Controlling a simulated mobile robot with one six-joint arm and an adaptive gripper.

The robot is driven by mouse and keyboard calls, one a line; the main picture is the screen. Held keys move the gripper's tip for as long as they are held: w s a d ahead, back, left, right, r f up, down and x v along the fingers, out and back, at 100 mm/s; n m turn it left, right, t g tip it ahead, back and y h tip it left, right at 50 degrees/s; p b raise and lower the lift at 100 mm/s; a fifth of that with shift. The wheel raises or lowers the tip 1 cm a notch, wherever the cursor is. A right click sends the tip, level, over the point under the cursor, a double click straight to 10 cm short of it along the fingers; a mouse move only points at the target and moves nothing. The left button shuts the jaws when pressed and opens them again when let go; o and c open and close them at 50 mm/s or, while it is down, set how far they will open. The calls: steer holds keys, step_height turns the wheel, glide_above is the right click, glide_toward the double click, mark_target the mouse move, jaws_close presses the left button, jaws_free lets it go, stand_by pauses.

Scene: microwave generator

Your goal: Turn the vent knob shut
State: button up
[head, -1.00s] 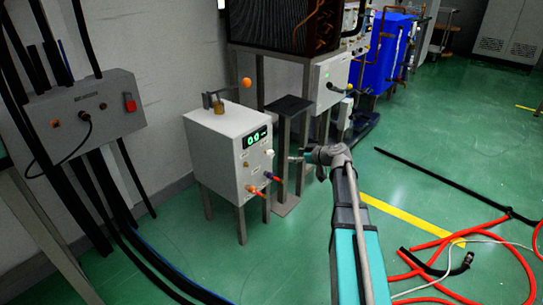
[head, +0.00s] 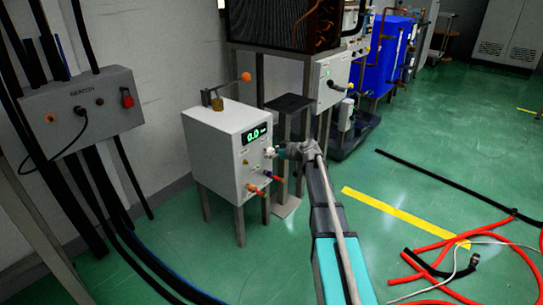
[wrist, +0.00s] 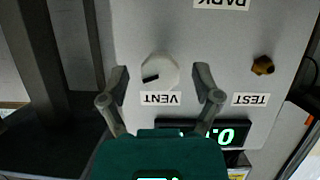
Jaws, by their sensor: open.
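The vent knob (wrist: 160,72) is a white round knob with a dark mark on its face, above an upside-down VENT label in the wrist view. It sits on the front of a white box (head: 218,140) with a green display reading 0.0. My gripper (wrist: 160,80) is open, with one finger on each side of the knob and visible gaps between. In the head view my gripper (head: 274,152) is close to the box's front, by the knob. Whether the fingers touch the panel cannot be told.
A brass fitting (wrist: 263,65) by the TEST label is right of the knob in the wrist view. Orange and blue fittings (head: 256,189) stick out lower on the box. A lever with an orange ball (head: 246,77) is on top. A dark stand (head: 290,103) is behind.

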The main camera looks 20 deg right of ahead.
steer(key=shift+w+a+f, duration=0.15)
steer(key=shift+w+a, duration=0.05)
steer(key=shift+w, duration=0.1)
jaws_close()
steer(key=shift+w+m+g+y, duration=0.1)
steer(key=shift+m+g+y, duration=0.25)
steer(key=shift+m, duration=0.35)
steer(key=shift+m+g+y, duration=0.25)
steer(key=shift+m+y, duration=0.3)
steer(key=shift+m, duration=0.25)
jaws_free()
steer(key=shift+n, duration=0.3)
